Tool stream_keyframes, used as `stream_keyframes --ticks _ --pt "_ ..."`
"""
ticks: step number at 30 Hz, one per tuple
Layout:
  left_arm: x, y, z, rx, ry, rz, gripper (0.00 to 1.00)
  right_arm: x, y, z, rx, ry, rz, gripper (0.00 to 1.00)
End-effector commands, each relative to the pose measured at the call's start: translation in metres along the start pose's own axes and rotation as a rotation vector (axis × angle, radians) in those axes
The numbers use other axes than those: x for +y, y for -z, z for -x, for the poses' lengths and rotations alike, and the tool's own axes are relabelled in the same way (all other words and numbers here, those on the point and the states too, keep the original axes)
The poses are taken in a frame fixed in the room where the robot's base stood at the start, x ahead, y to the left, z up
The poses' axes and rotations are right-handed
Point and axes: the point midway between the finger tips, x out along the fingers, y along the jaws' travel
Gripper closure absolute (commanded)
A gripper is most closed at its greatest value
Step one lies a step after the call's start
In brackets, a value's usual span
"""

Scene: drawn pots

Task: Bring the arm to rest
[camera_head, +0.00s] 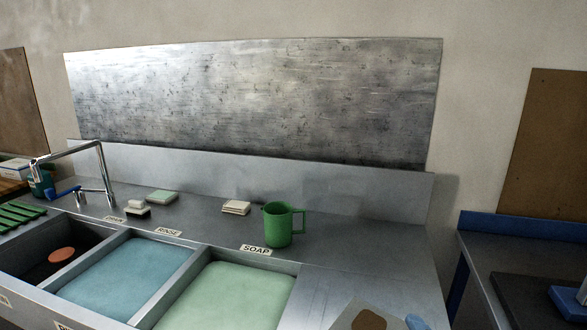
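Neither of my grippers nor any part of my arms can be made out in the head view. A green jug (278,225) stands upright on the metal counter (350,225), behind the soap basin (235,290). Its handle points right. Nothing is seen holding it.
The rinse basin (125,277) holds bluish water. The left basin (35,255) holds an orange round thing (62,255). A tap (100,165), sponges (162,196) and folded cloths (236,208) line the back. A blue-edged table (480,250) stands right. The counter right of the jug is clear.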

Motion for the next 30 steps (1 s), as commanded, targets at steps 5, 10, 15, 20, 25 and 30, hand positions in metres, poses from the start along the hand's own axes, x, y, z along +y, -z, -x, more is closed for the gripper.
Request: stream_keyframes --ticks 5,10,15,20,25,30 --pt "0.0 0.0 0.0 0.0 0.0 0.0 0.57 -0.042 -0.067 0.047 -0.348 0.202 -0.354 0.7" --pt "0.0 0.0 0.0 -0.001 0.0 0.0 0.57 -0.076 -0.103 0.098 -0.614 0.344 -0.601 0.7" --pt "0.0 -0.001 0.0 -0.001 0.0 0.0 0.57 -0.096 -0.119 0.137 -0.788 0.431 -0.747 0.7" --pt "0.0 -0.001 0.0 -0.001 0.0 0.0 0.57 -0.109 -0.127 0.167 -0.914 0.491 -0.845 0.7" --pt "0.0 -0.001 0.0 -0.001 0.0 0.0 0.57 -0.119 -0.13 0.195 -1.026 0.542 -0.929 0.7" --pt "0.0 -0.001 0.0 -0.001 0.0 0.0 0.57 -0.127 -0.133 0.202 -1.059 0.556 -0.969 0.7"
